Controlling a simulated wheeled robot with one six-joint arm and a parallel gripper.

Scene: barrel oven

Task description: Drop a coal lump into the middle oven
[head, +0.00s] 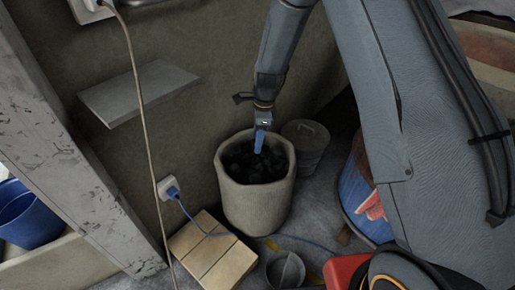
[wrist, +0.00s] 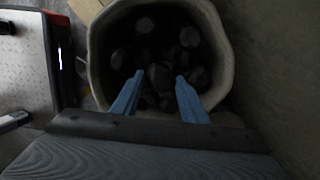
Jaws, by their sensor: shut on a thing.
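A round grey stone-like pot (head: 255,205) holds several black coal lumps (head: 250,165). My gripper (head: 259,142) points down into the pot's mouth. In the wrist view, the blue fingertips (wrist: 160,78) are over the pot (wrist: 96,65) with a dark coal lump (wrist: 158,76) between them. The gripper is shut on this lump, which is still inside the pot's mouth among or just above the others. The dark background hides its exact edges. I cannot make out the middle oven in either view.
A grey lidded bin (head: 306,143) stands right behind the pot. A wall shelf (head: 138,92) and hanging cable (head: 140,100) are at the left.

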